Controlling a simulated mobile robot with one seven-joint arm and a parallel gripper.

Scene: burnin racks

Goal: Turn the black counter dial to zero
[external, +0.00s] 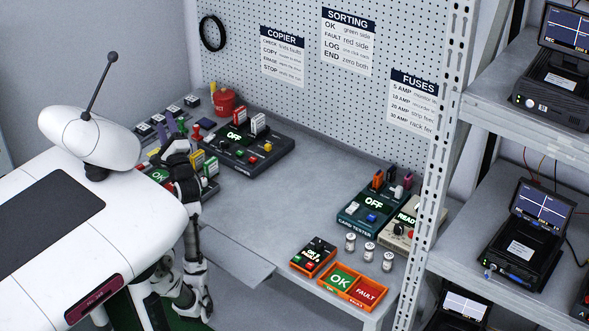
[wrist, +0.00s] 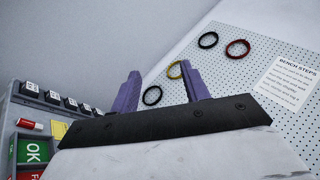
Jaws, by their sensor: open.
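My gripper (external: 177,125) is at the left end of the bench, its purple fingers pointing upward. In the wrist view my gripper (wrist: 160,70) is open and empty, with only wall and pegboard beyond the fingers. A small orange-framed box with a dark face and lit display (external: 314,255), possibly the counter, sits at the bench's front right, far from my gripper. Its dial is too small to make out. A beige device reading READY (external: 408,222) stands behind it with a dark knob. I cannot tell for certain which is the counter dial. Neither box shows in the wrist view.
An orange OK/FAULT tray (external: 340,284) and several small jars (external: 369,251) stand near the right boxes. A dark copier unit (external: 245,150) and red pot (external: 225,101) are at the back. The middle bench is clear. A metal rack post (external: 440,140) borders the right.

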